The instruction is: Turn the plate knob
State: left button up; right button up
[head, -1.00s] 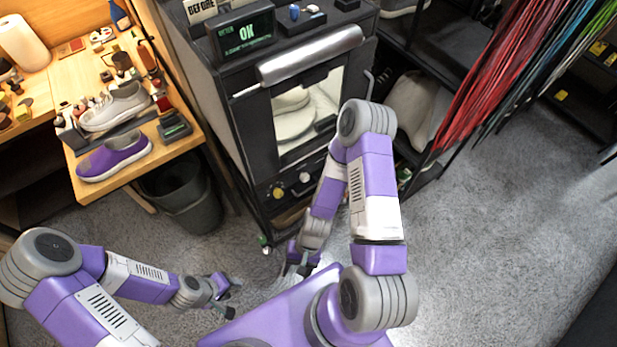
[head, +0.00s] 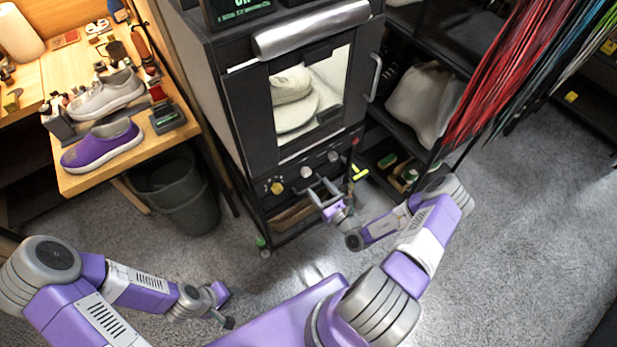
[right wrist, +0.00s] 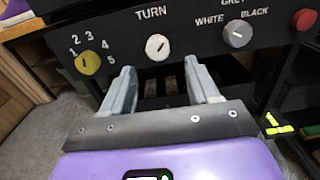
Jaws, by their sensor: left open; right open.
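The machine's front panel carries a white knob (head: 306,172) in its middle. In the right wrist view this knob (right wrist: 157,47) sits under the word TURN, its dark pointer mark tilted up and right. My right gripper (head: 323,189) is open and empty just in front of the panel, below the knob. In the right wrist view the fingertips (right wrist: 160,68) stand either side of and just below the knob, apart from it. A pale round plate (head: 297,112) shows through the machine's window. My left gripper (head: 233,308) is open and empty, low above the floor.
A yellow numbered knob (right wrist: 89,62) is left of the TURN knob. A grey knob (right wrist: 238,34) and a red button (right wrist: 304,19) are right of it. A bin (head: 180,190) and a wooden bench (head: 80,185) with shoes stand left. Hanging laces (head: 500,75) are at right.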

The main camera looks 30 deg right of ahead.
aim_at(308, 175)
jog(key=w, duration=0.2)
jog(key=w+b, duration=0.1)
jog(key=w, duration=0.3)
jog(key=shift+w+a+b, duration=0.3)
jog(key=shift+w+a, duration=0.05)
jog(key=c, duration=1)
